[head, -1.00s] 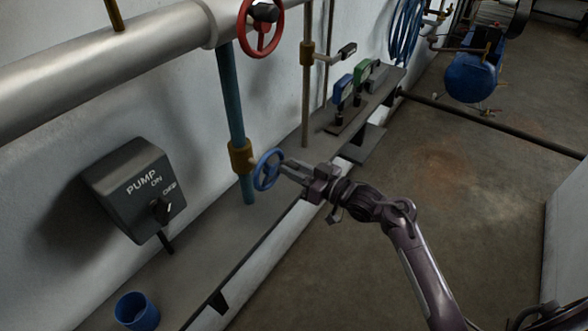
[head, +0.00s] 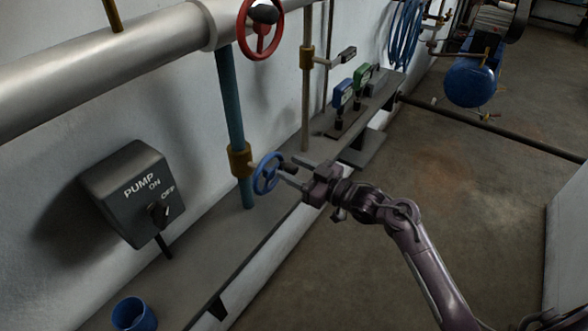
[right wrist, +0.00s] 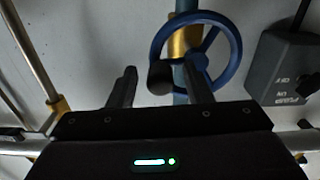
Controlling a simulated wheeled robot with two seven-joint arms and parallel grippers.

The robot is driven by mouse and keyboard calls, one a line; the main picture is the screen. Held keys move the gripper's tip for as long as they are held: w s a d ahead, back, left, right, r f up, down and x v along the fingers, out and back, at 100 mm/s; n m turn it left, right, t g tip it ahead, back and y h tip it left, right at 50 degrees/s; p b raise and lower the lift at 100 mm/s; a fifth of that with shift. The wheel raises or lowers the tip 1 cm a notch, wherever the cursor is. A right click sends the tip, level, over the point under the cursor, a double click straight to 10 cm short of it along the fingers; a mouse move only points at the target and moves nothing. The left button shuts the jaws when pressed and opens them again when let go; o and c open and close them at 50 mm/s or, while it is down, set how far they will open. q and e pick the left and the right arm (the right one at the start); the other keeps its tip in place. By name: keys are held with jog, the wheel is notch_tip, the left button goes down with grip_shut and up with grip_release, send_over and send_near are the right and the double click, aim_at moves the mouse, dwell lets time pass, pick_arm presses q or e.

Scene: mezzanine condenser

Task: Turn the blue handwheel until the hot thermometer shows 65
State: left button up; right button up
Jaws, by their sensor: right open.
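The blue handwheel (head: 267,173) sits on a brass valve on the teal pipe, above the ledge. It has a dark knob (right wrist: 160,77) on its rim. My right gripper (head: 297,174) is at the wheel's right side with its fingers spread. In the right wrist view, the knob shows between the two fingers, with a gap on both sides; whether it lies at fingertip depth I cannot tell. A blue gauge (head: 343,93) and a green gauge (head: 361,78) stand farther along the ledge. Their readings are too small to make out. My left gripper is not in view.
A red handwheel (head: 259,27) is above, by the thick pipe (head: 110,62). A pump switch box (head: 128,190) is on the wall at left. A blue cup (head: 134,315) stands on the ledge. The floor at right is mostly clear.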

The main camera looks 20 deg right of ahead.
jog(key=b+v, duration=0.1)
jog(key=v, duration=0.6)
jog(key=shift+s+d+b, duration=0.15)
jog(key=shift+s+b, duration=0.05)
jog(key=shift+b, duration=0.15)
jog(key=s+d+f+m+g+h, duration=0.1)
jog(key=s+f+m+h, duration=0.15)
jog(key=f, duration=0.95)
jog(key=s+d+f+m+g+h, duration=0.1)
jog(key=s+f+m+g+h, duration=0.15)
jog(key=f, duration=0.95)
jog(key=s+d+f+m+g+h, duration=0.15)
jog(key=s+f, duration=0.25)
jog(key=f, duration=0.8)
jog(key=s+a+f+g+h, duration=0.2)
jog(key=s+f+g+h, duration=0.1)
jog(key=s+f, duration=1)
jog(key=s+f+g, duration=0.2)
jog(key=s+f, duration=0.2)
jog(key=s, duration=0.6)
jog(key=s+f+g+h, duration=0.1)
jog(key=s+f+g, duration=0.2)
jog(key=s, duration=0.8)
jog(key=shift+s+a+f+n, duration=0.3)
jog(key=shift+a+f+n, duration=0.1)
jog(key=shift+f, duration=0.5)
